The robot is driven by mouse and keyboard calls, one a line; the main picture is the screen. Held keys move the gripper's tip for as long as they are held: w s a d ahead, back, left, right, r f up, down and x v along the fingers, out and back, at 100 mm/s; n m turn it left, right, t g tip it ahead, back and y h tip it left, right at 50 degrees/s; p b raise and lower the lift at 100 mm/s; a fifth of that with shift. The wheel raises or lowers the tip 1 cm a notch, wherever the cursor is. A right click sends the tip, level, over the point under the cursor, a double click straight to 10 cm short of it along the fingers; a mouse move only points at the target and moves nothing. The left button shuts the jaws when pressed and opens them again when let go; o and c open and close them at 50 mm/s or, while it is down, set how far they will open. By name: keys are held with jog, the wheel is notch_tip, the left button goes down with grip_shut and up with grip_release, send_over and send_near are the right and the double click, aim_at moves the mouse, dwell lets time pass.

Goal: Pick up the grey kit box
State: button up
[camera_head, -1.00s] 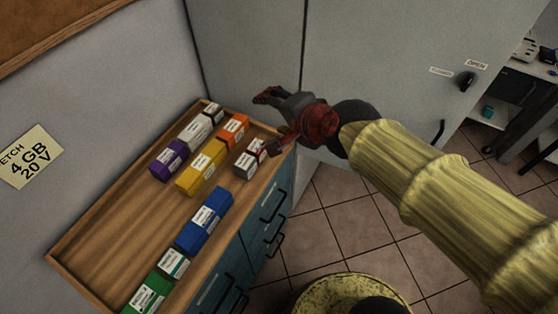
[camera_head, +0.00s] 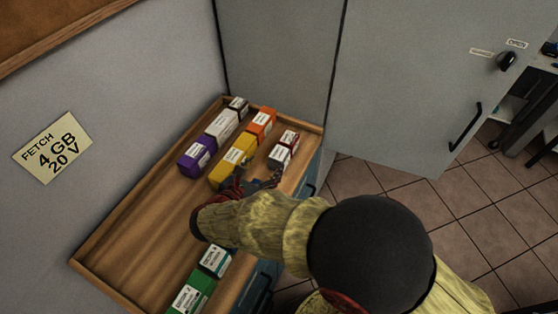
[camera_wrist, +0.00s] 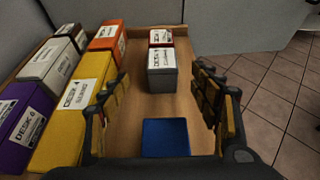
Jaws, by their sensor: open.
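The grey kit box (camera_head: 278,158) stands near the right edge of the wooden tray top, with a label on its top. In the wrist view the grey kit box (camera_wrist: 162,83) is upright ahead, centred between the fingers. My gripper (camera_head: 259,181) is low over the tray top, on the near side of the box. In the wrist view my gripper (camera_wrist: 160,73) is open with nothing between its pads. The fingers appear short of the box, but the exact gap is unclear.
A dark red box (camera_wrist: 160,38) stands right behind the grey one. A yellow box (camera_wrist: 72,105) is close to the left finger. A blue box (camera_wrist: 165,138) lies below the gripper. Orange (camera_head: 262,122), white (camera_head: 222,125) and purple (camera_head: 196,159) boxes stand farther left. The tray has a raised rim (camera_head: 308,128).

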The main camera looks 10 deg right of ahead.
aim_at(278, 155)
jog(key=b+x, duration=0.2)
jog(key=x, duration=0.5)
jog(key=shift+d, duration=0.2)
jog(key=shift+c, duration=0.4)
jog(key=c, duration=1.1)
jog(key=shift+c, duration=0.7)
jog(key=shift+r, duration=0.1)
